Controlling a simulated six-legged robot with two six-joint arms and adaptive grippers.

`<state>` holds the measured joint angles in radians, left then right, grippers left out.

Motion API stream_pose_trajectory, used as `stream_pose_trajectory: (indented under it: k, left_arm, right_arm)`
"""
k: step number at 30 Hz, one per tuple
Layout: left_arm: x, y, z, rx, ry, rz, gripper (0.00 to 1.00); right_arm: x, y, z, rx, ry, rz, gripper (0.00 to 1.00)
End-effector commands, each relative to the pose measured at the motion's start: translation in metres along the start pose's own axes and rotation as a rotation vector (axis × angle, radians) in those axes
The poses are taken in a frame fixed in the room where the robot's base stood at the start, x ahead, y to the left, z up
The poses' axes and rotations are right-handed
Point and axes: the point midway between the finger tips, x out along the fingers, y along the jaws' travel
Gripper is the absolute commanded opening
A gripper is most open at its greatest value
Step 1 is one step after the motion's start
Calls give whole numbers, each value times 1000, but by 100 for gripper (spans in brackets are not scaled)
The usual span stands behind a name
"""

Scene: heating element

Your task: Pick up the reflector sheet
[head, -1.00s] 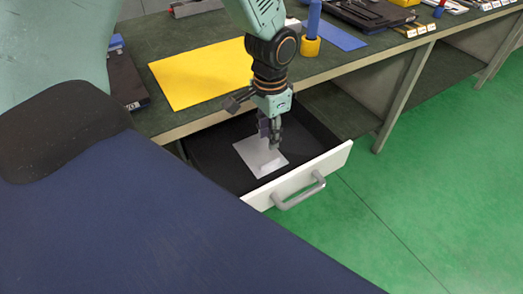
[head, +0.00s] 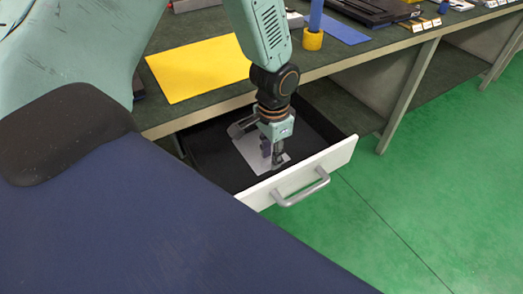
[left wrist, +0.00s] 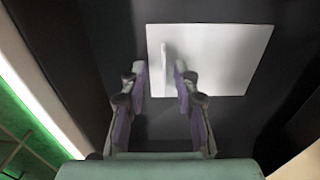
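The reflector sheet (head: 249,153) is a light grey, flat, four-sided sheet lying on the black floor of the open drawer. In the left wrist view the sheet (left wrist: 225,60) shows nearly whole, with a narrow upright tab (left wrist: 166,66) on its near left part. My left gripper (head: 271,158) points down into the drawer, over the sheet. In the left wrist view its two fingers (left wrist: 161,70) are apart, one on each side of the tab, with gaps showing. Whether the fingertips touch the sheet cannot be told. My right gripper is not in view.
The drawer's white front (head: 305,173) with a grey handle (head: 302,190) stands close to the gripper. The green workbench above holds a yellow sheet (head: 197,70), a yellow ring (head: 312,40) around a blue cylinder, and a blue sheet (head: 344,32). Green floor lies clear at right.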

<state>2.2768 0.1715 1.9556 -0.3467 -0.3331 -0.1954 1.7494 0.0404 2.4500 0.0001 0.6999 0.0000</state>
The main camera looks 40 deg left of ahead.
Motion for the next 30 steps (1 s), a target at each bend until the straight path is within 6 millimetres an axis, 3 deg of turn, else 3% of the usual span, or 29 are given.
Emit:
stream_pose_trajectory:
  k: [6,16,30]
  left_arm:
    - [0,-2,-2,-1,1,0,28]
    - [0,-2,-1,-1,1,0,0]
    - [0,-2,-2,-1,1,0,0]
  right_arm:
    - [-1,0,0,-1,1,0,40]
    - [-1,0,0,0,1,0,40]
    - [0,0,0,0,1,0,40]
